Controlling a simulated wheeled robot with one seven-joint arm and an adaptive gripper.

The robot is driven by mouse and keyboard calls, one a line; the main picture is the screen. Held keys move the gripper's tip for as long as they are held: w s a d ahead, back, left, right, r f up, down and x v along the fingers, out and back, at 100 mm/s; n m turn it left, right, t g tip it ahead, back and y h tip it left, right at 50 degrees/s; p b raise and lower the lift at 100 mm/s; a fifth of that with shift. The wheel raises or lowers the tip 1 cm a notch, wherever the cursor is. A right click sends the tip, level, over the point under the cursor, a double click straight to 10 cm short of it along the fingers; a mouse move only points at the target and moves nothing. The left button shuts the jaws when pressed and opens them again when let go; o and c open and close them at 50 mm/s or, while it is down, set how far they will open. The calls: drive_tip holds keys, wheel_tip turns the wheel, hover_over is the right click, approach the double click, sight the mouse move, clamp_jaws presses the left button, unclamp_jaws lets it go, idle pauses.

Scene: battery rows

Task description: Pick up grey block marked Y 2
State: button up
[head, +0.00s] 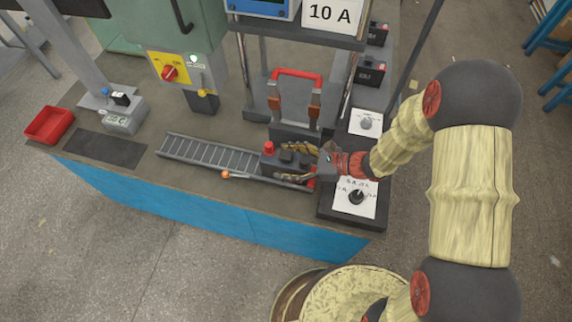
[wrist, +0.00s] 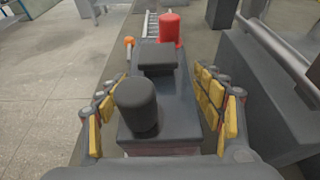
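A dark grey block (head: 284,157) with a red post and dark raised parts sits at the right end of the ladder-like rail (head: 210,154) on the bench. In the wrist view the block (wrist: 178,105) has a black round post near me and a red post (wrist: 170,28) at its far end. No marking on it can be read. My gripper (head: 280,163) is around the block, one yellow-padded finger on each side. In the wrist view my gripper (wrist: 160,88) is open, with a gap between each finger and the block.
A dark frame with a red handle (head: 298,76) stands just behind the block. Dark blocks with labels (head: 371,72) stand at the back right. A red tray (head: 49,125) is at the far left.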

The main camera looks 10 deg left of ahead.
clamp_jaws()
idle(0.8)
drive_tip(key=shift+w+r, duration=0.1)
